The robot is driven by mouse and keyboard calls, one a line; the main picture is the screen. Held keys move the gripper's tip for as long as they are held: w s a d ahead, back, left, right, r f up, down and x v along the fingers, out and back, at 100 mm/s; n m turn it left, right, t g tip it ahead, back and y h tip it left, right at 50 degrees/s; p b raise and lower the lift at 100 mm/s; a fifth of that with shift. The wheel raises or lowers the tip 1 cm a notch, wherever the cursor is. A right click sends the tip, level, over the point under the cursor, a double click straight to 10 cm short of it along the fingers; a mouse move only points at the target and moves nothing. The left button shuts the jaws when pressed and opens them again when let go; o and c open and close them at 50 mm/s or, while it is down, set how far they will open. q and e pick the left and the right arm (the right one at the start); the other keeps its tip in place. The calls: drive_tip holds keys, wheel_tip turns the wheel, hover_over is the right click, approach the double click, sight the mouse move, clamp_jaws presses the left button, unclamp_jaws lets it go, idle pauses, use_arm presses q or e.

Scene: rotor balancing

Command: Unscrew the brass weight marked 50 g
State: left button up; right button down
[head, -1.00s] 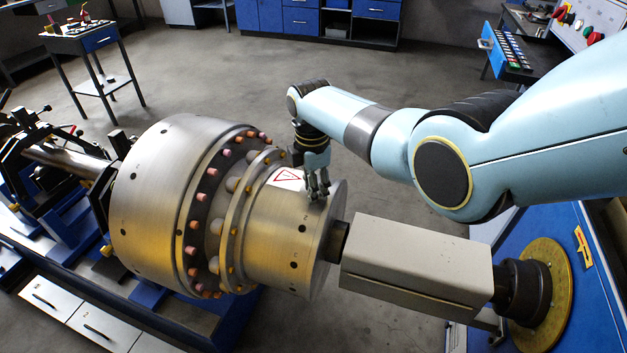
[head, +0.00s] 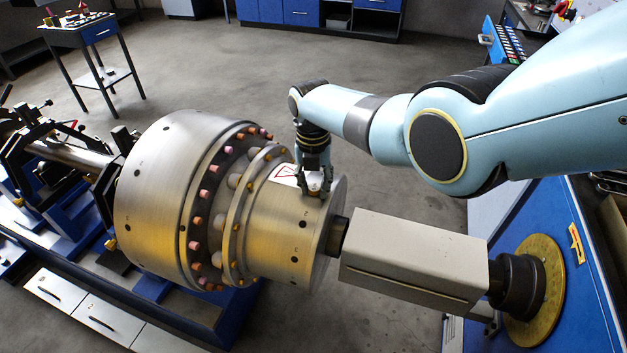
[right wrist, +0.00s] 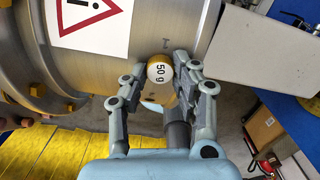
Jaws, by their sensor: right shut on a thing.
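The weight marked 50 g (right wrist: 158,73) shows in the right wrist view, with a white marked face and a brass-coloured side. It sits at the rotor's end section, near its edge. My right gripper (right wrist: 161,84) has its fingers on both sides of the weight and is shut on it. In the head view my right gripper (head: 320,190) points down onto the top of the steel rotor (head: 165,190), beside the white warning label (head: 286,172). The weight is too small and covered to make out there. My left gripper is not in view.
A grey drive housing (head: 415,255) joins the rotor's right end to a brass-coloured disc (head: 553,310) on a blue cabinet. A small tool table (head: 85,35) stands at the back left. The floor behind the rotor is clear.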

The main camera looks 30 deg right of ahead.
drive_tip(key=n, duration=0.4)
drive_tip(key=shift+s+d+f, duration=0.1)
drive_tip(key=shift+s+f, duration=0.05)
drive_tip(key=c, duration=0.9)
unclamp_jaws()
drive_tip(key=shift+c, duration=0.9)
drive_tip(key=shift+w, duration=0.25)
